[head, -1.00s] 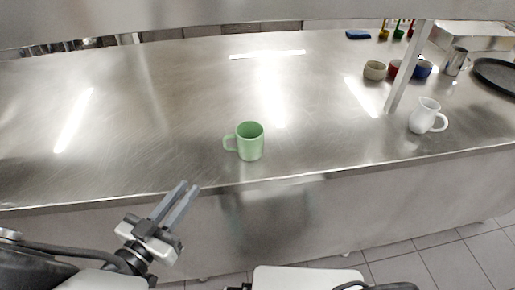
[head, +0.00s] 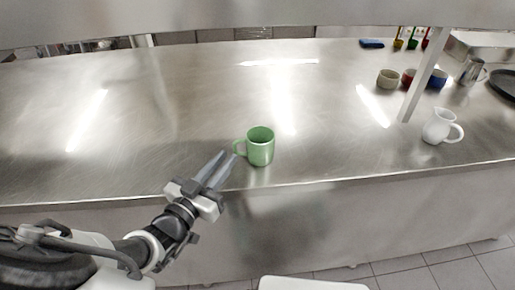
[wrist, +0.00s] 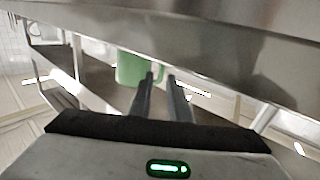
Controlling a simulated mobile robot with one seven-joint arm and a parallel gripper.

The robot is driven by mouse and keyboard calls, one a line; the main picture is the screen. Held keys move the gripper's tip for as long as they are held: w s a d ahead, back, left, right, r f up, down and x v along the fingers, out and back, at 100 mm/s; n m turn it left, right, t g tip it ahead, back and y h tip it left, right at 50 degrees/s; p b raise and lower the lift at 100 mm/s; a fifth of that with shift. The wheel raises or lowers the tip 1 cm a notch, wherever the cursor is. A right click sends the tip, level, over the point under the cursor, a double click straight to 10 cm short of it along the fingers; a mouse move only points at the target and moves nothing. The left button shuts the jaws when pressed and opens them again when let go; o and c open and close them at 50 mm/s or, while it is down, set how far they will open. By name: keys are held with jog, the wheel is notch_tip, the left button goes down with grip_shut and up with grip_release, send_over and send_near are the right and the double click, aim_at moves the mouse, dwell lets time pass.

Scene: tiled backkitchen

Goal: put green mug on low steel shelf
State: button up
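The green mug (head: 261,148) stands upright near the front edge of the steel counter (head: 180,110), with its handle on the left. In the wrist view the mug (wrist: 131,69) is just beyond my fingers. My gripper (head: 228,155) is at the counter's front edge, to the left of the mug, pointing toward its handle side. Its two fingers are apart with a narrow gap, and nothing is gripped. In the wrist view the handle appears near the gap between the fingertips (wrist: 160,76). A steel shelf (head: 250,16) crosses the top of the head view; I cannot tell whether it is the low one.
A white jug (head: 438,127) stands at the right, beside a steel post (head: 424,75). Several small bowls, including a beige one (head: 388,79), and a metal pitcher (head: 470,72) are behind. The counter left of the mug is clear.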

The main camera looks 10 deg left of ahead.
aim_at(253, 147)
jog(key=x, duration=0.4)
jog(key=shift+a, duration=0.1)
grip_shut()
